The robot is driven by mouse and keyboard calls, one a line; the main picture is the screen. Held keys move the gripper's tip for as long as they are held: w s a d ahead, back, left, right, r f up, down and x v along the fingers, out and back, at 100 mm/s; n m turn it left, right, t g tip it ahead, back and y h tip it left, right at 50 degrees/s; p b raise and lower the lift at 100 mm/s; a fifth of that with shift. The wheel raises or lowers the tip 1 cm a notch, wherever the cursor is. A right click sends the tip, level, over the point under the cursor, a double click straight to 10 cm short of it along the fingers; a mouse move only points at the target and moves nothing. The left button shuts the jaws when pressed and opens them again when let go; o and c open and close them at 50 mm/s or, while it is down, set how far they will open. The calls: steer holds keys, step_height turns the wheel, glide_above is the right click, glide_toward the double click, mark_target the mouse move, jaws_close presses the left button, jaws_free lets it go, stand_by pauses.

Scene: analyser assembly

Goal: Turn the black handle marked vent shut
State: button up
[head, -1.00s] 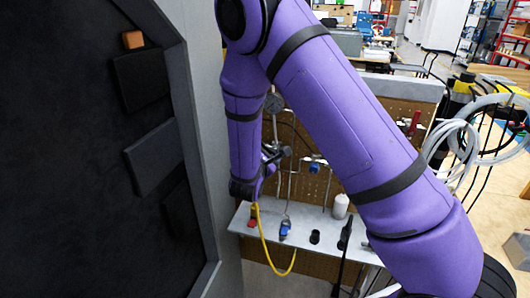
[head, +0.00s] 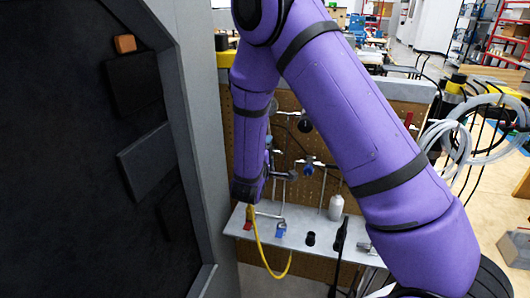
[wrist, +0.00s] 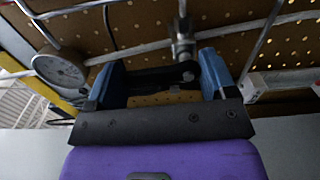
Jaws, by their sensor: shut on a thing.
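In the wrist view my gripper (wrist: 160,70) has its two blue fingers on either side of a dark, bar-like handle (wrist: 153,80). The fingers are shut on the handle, which spans much of the space between them. The handle joins a silver valve fitting (wrist: 184,48) on a pipe in front of the pegboard. No vent label can be read. In the head view my purple forearm and wrist cover most of the gripper and the handle.
A round gauge (wrist: 60,70) is close left of my gripper. Thin pipes run across the pegboard (head: 325,130). Below, a grey shelf (head: 325,228) holds a white bottle (head: 336,206) and small fittings; a yellow hose (head: 258,240) hangs there. A dark panel stands at left.

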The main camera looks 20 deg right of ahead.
steer(key=shift+s+f+m, duration=0.1)
steer(key=shift+m, duration=0.3)
steer(key=o, duration=0.9)
steer(key=shift+c, duration=0.2)
steer(key=v, duration=1)
steer(key=shift+s+a, duration=0.2)
steer(key=shift+s, duration=0.1)
